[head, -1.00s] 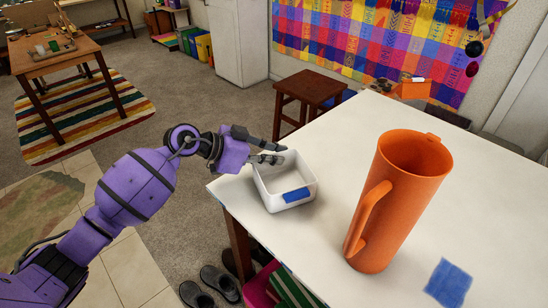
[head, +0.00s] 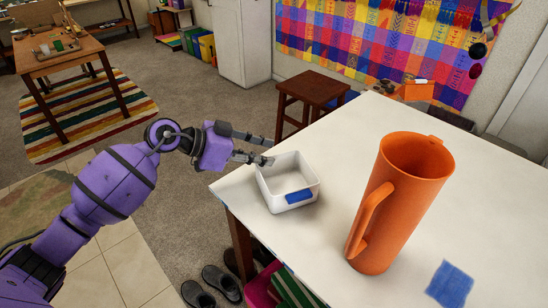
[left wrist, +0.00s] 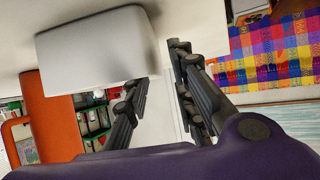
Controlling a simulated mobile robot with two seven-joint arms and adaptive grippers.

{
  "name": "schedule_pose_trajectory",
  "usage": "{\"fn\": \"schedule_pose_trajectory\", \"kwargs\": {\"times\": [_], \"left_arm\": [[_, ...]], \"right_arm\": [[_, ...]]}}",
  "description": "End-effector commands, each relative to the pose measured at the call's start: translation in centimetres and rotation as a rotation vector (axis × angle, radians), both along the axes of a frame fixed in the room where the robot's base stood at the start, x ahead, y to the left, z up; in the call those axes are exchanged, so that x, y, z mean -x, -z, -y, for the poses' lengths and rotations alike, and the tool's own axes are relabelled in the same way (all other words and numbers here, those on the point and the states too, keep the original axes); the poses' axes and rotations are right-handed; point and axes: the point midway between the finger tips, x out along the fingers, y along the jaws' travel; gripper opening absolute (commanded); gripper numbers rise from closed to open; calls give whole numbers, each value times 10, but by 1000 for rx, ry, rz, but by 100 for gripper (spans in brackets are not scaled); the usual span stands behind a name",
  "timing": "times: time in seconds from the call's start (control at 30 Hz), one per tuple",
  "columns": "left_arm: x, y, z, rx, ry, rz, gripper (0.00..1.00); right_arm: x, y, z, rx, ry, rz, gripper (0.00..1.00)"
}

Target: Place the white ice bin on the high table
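The white bin (head: 290,200), with a blue label on its front, stands upright and looks empty. It rests on the white tabletop (head: 330,150) near its left corner. My left gripper (head: 272,151) is at the bin's far left rim. Its two fingers are apart with nothing between them, and the lower fingertip overlaps the rim in the head view. I cannot tell whether it touches. In the left wrist view the bin (left wrist: 95,45) is beside the open fingers (left wrist: 160,95), not between them. My right gripper is out of view.
A tall orange pitcher (head: 408,205) stands on the table right of the bin. A blue square (head: 449,284) lies near the front. A brown stool (head: 312,88) is behind the table, and shoes (head: 221,283) are on the floor below.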

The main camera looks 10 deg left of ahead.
Motion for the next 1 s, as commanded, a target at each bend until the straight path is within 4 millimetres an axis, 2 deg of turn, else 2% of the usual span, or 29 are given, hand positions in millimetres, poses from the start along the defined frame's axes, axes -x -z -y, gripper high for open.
{"fn": "schedule_pose_trajectory", "kwargs": {"times": [0.03,0.2,0.4,1.0], "left_arm": [[6,-6,-10,-5,0,1,23],[23,-22,-34,-3,0,-1,23],[33,-32,-50,-2,0,0,23],[36,-34,-49,15,4,11,23]], "right_arm": [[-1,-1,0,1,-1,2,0],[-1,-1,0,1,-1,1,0],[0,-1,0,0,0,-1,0],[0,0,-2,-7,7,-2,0]]}}
